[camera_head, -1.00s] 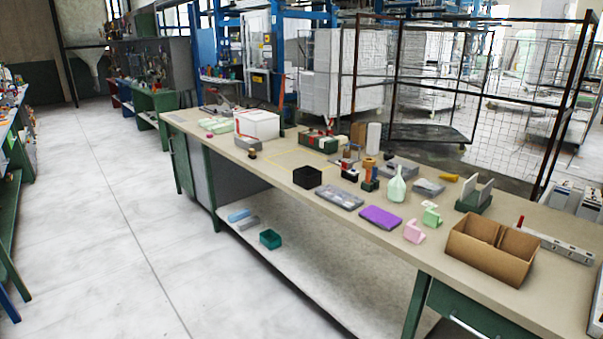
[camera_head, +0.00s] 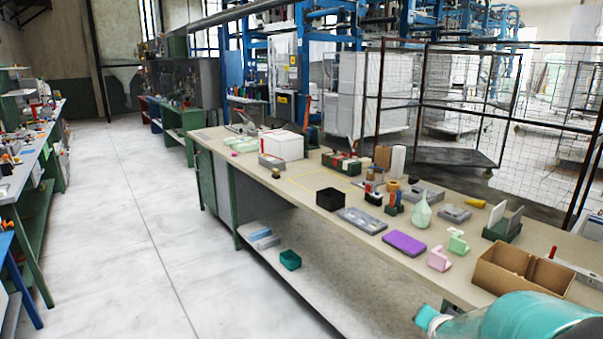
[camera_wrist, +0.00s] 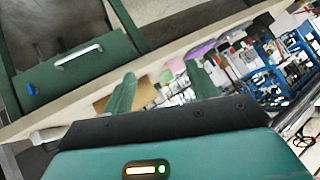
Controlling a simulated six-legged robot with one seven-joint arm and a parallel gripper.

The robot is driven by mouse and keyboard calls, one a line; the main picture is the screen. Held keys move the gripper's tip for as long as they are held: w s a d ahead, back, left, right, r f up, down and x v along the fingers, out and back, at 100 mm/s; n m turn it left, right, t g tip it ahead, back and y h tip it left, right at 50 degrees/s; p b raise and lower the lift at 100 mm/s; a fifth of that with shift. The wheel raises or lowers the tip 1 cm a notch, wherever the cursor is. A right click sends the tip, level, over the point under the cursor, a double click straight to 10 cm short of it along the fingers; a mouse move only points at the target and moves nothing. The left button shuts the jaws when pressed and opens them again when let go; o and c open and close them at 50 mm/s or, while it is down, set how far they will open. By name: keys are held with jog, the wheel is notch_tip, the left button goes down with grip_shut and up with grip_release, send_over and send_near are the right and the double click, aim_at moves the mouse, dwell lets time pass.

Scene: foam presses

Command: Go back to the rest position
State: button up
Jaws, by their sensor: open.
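My gripper (camera_wrist: 161,90) shows in the wrist view with its two green fingers wide apart. It is open, and I see nothing held between the fingers. The workbench appears tilted beyond it, with objects behind the fingertips. In the head view a teal part of my arm enters at the lower right, in front of the bench's near edge. The fingers cannot be made out there.
The long workbench (camera_head: 335,204) holds a cardboard box (camera_head: 521,272), a purple pad (camera_head: 404,243), a black bin (camera_head: 330,199), a white box (camera_head: 282,144) and several small items. A wire cage (camera_head: 470,110) stands behind. The floor (camera_head: 120,230) at left is clear.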

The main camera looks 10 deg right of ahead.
jog(key=s+a+r+n+g+y, duration=0.1)
jog(key=s+a+r+n, duration=0.2)
jog(key=a, duration=0.4)
jog(key=s+a+r+n+y, duration=0.1)
jog(key=s+a+r+n, duration=0.1)
jog(key=a+r, duration=0.4)
jog(key=s+a+r+n+g+y, duration=0.2)
jog(key=s+a+n, duration=0.3)
jog(key=s+a, duration=0.6)
jog(key=shift+s+r+n+g+y, duration=0.3)
jog(key=shift+r+n+y, duration=0.1)
jog(key=shift+c, duration=0.2)
jog(key=c, duration=0.4)
jog(key=shift+d, duration=0.1)
jog(key=shift+c, duration=0.2)
jog(key=shift+d, duration=0.1)
